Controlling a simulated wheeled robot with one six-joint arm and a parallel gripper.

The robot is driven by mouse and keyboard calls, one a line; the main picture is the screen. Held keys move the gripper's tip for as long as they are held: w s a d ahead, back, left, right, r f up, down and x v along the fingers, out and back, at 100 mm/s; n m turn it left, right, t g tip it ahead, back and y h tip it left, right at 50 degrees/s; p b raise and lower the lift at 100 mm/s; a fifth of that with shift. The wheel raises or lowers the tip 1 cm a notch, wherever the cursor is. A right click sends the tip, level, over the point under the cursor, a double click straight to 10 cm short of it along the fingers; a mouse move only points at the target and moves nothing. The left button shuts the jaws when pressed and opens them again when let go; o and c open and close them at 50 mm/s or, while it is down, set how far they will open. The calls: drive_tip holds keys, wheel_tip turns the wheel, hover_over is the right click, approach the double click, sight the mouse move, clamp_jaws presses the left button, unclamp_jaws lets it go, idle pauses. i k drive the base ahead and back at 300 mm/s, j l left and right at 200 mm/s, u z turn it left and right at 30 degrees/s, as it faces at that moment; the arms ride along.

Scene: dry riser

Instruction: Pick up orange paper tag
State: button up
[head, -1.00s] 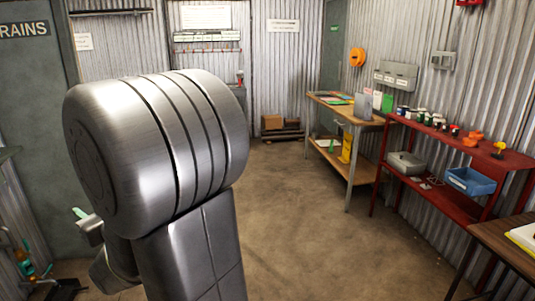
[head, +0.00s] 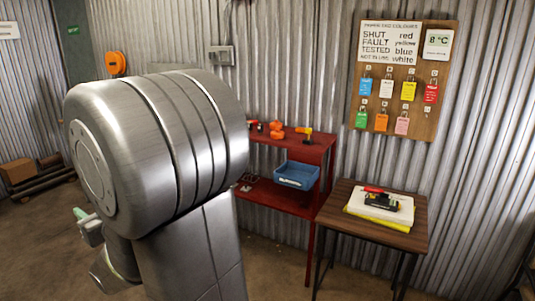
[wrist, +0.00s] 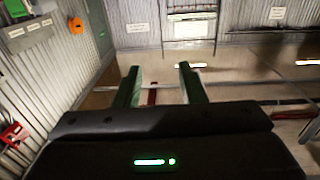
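The orange paper tag (head: 381,122) hangs in the lower row of the wooden tag board on the corrugated wall, at upper right in the head view. A green tag (head: 362,118) hangs to its left and a pink tag (head: 402,125) to its right. My gripper (wrist: 158,72) shows in the wrist view with its two fingers apart and nothing between them. It is far from the board, which the wrist view does not show. In the head view my arm hides most of the gripper.
A small wooden table (head: 420,236) with a yellow and white stack and a dark device stands below the board. Left of it is a red shelf (head: 283,203) with a blue bin (head: 297,175) and orange items. The floor before the table is clear.

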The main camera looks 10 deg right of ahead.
sight(381, 119)
drive_tip(key=i+z, duration=0.25)
drive_tip(key=z, duration=0.2)
drive_tip(key=i+z, duration=0.25)
drive_tip(key=z, duration=0.25)
drive_tip(key=i+j+z, duration=0.1)
drive_tip(key=i+z, duration=0.15)
drive_tip(key=z, duration=0.2)
drive_tip(key=i+j+z, duration=0.2)
drive_tip(key=z, duration=0.3)
drive_tip(key=i+j+z, duration=0.75)
drive_tip(key=j, duration=0.15)
drive_tip(key=j+z, duration=0.25)
drive_tip(key=i+j, duration=0.05)
drive_tip(key=j, duration=0.05)
